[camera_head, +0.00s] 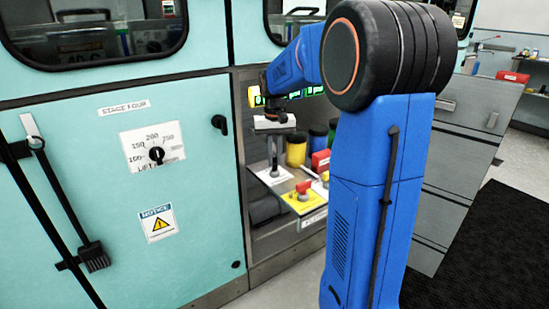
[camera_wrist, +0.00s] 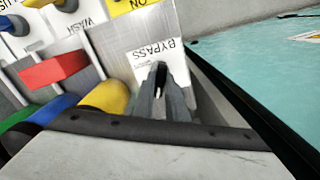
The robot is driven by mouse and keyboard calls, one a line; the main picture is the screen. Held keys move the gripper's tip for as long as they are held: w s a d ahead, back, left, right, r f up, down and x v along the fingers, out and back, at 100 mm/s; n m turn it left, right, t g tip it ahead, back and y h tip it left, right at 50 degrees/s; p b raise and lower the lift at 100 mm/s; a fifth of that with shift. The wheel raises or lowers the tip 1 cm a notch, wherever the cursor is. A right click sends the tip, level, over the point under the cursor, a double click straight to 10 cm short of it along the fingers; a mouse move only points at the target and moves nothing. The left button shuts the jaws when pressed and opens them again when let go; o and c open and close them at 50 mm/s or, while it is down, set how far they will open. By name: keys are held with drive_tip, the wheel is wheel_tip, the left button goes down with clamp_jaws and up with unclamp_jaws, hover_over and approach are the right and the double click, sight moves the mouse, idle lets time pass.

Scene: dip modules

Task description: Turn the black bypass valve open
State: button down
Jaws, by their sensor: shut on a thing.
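The black bypass valve (camera_wrist: 161,70) stands on a white plate (camera_wrist: 147,55) marked BYPASS in the wrist view. Only the top of its handle shows between my fingers. My gripper (camera_wrist: 161,88) is shut on this handle, one grey finger on each side. In the head view my gripper (camera_head: 273,170) points down at the left of the valve panel, inside the cabinet recess. The valve itself is hard to make out there, and its exact turn angle is unclear.
A yellow plate (camera_head: 300,203) with a red handle (camera_head: 303,188) lies beside the bypass plate. A yellow container (camera_head: 296,149) and a red one (camera_head: 320,161) stand close behind. The teal cabinet door (camera_head: 205,230) borders the recess at left.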

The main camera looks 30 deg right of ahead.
sight(275, 160)
drive_tip(key=n, duration=0.5)
idle(0.6)
drive_tip(key=c, duration=1.8)
unclamp_jaws()
drive_tip(key=shift+o, duration=0.2)
drive_tip(key=shift+r, duration=0.1)
wheel_tip(275, 160, up, 17)
drive_tip(key=shift+r, duration=0.15)
